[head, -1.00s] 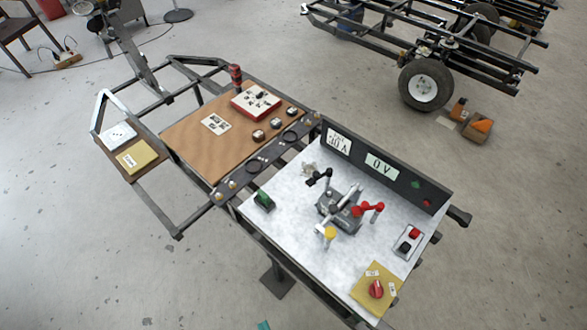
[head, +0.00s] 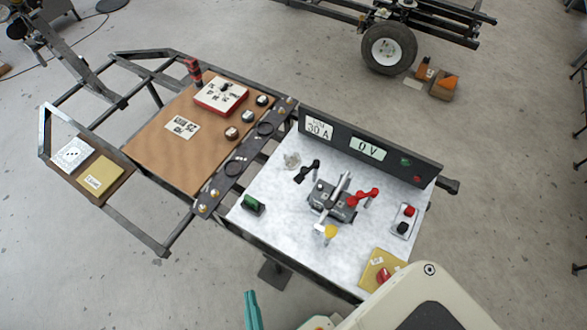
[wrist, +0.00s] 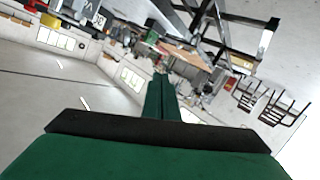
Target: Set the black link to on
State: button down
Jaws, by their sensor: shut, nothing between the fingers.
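A red link (head: 362,197) is on the block's right side, and a yellow-tipped one (head: 330,231) is in front. My gripper shows in the wrist view as two green fingers (wrist: 161,97) pressed together, with nothing between them. In the head view a teal finger part shows at the bottom edge, apart from the panel and well short of the black link.
A green switch (head: 253,204), a red-and-black button box (head: 404,221) and a yellow plate with a red knob (head: 383,268) surround the block. A brown board (head: 165,145) adjoins at left.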

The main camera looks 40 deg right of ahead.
aim_at(307, 171)
jog(key=w+d+f+g+h, duration=0.1)
jog(key=w+d+g+h, duration=0.3)
jog(key=w, duration=0.6)
jog(key=w+d+f+g+h, duration=0.1)
jog(key=w+d+h, duration=0.5)
jog(key=w, duration=0.4)
jog(key=w+d+r+n+g+h, duration=0.1)
jog(key=w+d, duration=0.1)
jog(key=d, duration=0.9)
jog(key=w+d+r+n+g, duration=0.1)
jog(key=w+d+g, duration=0.1)
jog(key=d, duration=0.8)
jog(key=shift+w+d+r+h, duration=0.15)
jog(key=shift+w+d+h, duration=0.05)
jog(key=shift+d+h, duration=0.2)
